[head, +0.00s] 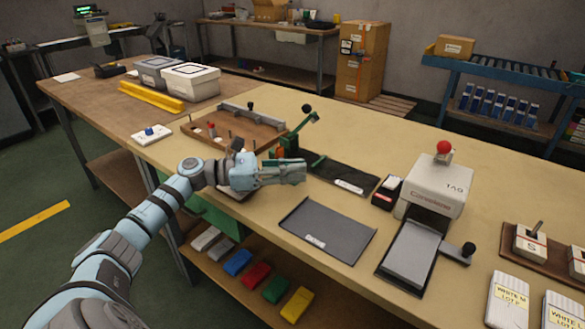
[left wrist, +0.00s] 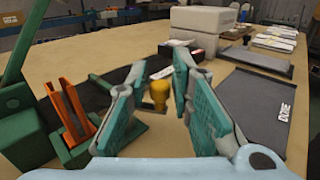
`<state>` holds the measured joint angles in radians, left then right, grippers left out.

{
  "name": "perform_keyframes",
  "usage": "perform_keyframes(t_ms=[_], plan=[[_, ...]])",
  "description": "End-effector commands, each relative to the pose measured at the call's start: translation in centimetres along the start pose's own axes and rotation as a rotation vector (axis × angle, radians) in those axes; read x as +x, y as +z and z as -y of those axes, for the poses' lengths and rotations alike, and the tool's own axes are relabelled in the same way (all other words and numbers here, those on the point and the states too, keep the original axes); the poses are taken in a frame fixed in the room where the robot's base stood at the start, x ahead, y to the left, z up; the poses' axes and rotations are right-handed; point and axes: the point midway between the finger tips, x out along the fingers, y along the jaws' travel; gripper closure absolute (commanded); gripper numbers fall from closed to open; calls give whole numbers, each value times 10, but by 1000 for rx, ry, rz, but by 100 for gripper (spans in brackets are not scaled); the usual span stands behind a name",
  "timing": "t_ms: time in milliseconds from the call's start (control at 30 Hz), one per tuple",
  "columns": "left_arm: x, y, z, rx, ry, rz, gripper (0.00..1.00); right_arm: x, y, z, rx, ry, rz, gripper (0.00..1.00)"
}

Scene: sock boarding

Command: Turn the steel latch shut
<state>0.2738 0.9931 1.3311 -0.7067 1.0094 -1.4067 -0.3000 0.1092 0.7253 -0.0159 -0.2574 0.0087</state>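My left gripper (head: 300,172) is over the near part of the bench, beside the green press (head: 290,148) with its black-knobbed lever. In the left wrist view its two fingers (left wrist: 159,72) stand apart and nothing is held. A small yellow knob (left wrist: 160,94) shows in the gap between the fingers, seemingly beyond them; I cannot tell whether they touch it. The green press (left wrist: 25,120) and an orange forked part (left wrist: 68,110) are left of the fingers. I cannot make out a steel latch for certain. My right gripper is not in view.
A dark mat (head: 345,178) lies behind the gripper, and a dark grey tray (head: 325,232) lies to its right. A white tag machine (head: 437,188) stands further right. A wooden board with pegs (head: 235,133) lies behind left. Bare bench shows at the back middle.

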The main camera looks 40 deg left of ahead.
Motion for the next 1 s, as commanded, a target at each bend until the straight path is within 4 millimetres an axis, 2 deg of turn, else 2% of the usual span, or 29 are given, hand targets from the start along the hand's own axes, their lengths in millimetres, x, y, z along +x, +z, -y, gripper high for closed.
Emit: perform_keyframes(t_ms=[33,100,367,567,733,1000], plan=[[0,0,0,0,0,0,93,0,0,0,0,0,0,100],[0,0,0,0,0,0,100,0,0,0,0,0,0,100],[0,1,0,1,7,0,100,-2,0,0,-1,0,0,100],[3,3,1,1,61,0,100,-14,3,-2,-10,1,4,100],[7,6,2,-2,159,0,100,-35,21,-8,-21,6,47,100],[16,8,2,-6,394,1,100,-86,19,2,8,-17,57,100]])
